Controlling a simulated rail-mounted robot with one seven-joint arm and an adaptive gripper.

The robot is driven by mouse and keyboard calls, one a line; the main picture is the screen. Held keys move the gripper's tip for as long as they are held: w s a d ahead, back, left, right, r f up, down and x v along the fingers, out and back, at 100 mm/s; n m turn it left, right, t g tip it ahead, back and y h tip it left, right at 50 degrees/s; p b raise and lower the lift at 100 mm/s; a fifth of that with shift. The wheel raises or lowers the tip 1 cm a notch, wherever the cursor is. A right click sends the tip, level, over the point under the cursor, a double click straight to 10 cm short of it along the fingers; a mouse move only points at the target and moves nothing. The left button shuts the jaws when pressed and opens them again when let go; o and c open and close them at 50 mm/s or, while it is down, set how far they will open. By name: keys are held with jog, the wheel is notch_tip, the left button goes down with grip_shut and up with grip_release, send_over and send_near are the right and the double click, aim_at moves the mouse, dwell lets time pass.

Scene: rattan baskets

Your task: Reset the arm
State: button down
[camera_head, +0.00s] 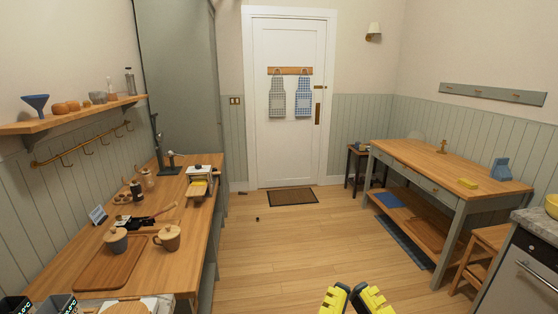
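My gripper (354,297) shows at the bottom edge, right of centre, as two yellow and black parts close together. Only its upper end is in the picture, and the frame does not show clearly whether it is open or shut. No held thing can be seen in it. The rest of my arm is out of view. The wooden floor (272,258) lies beyond it.
A long wooden counter (185,215) with cups, a board and tools stands on the left. The middle floor is mostly clear up to the doormat (293,197).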

notch_tip(320, 180, up, 33)
jog(key=p, duration=3)
